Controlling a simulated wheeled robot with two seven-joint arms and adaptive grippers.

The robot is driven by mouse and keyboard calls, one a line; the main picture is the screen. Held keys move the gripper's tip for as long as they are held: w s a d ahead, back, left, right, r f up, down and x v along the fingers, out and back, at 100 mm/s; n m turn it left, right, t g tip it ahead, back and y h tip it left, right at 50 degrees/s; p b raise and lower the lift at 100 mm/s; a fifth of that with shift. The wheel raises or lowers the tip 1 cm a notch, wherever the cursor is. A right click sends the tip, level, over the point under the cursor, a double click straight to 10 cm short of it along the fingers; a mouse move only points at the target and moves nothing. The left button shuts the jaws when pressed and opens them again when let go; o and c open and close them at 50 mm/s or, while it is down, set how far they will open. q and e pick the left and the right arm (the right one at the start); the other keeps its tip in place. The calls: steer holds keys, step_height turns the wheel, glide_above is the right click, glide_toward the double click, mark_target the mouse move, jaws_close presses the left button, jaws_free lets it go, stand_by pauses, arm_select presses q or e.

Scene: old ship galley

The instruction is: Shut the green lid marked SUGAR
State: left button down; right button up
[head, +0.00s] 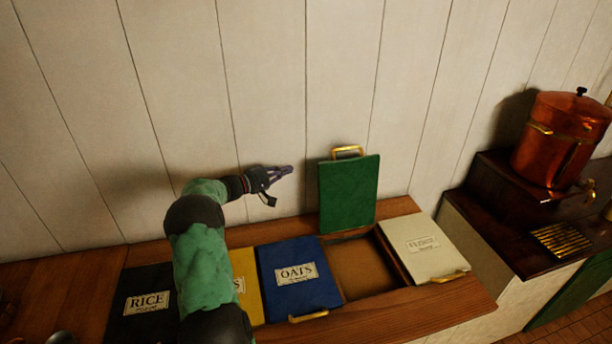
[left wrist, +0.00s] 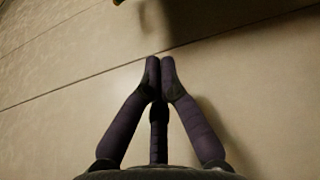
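The green lid (head: 348,193) stands open, upright near the plank wall, with its brass handle (head: 347,150) at the top. No marking shows on the side facing me. The open compartment (head: 362,266) lies in front of it, between the blue OATS lid and a cream lid. My left gripper (head: 290,170) is to the left of the green lid, near its upper part and apart from it. Its fingertips meet with nothing between them in the left wrist view (left wrist: 161,62). A small yellowish bit shows at that view's top edge; I cannot tell what it is. My right gripper is out of view.
The black RICE lid (head: 148,302), a yellow lid (head: 246,283) partly behind my left arm, the blue OATS lid (head: 296,275) and the cream lid (head: 424,247) lie shut. A copper pot (head: 556,145) stands on the dark raised counter at right. The plank wall (head: 270,80) is close behind.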

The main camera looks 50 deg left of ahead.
arm_select(q)
steer(key=w+d, duration=0.2)
steer(key=w, duration=0.8)
steer(key=shift+s+d+r, duration=0.1)
steer(key=shift+s+d, duration=0.45)
steer(key=shift+d, duration=0.2)
steer(key=shift+s+d+r, duration=0.1)
steer(key=shift+s+d, duration=0.45)
steer(key=shift+d, duration=0.2)
steer(key=shift+f, duration=0.1)
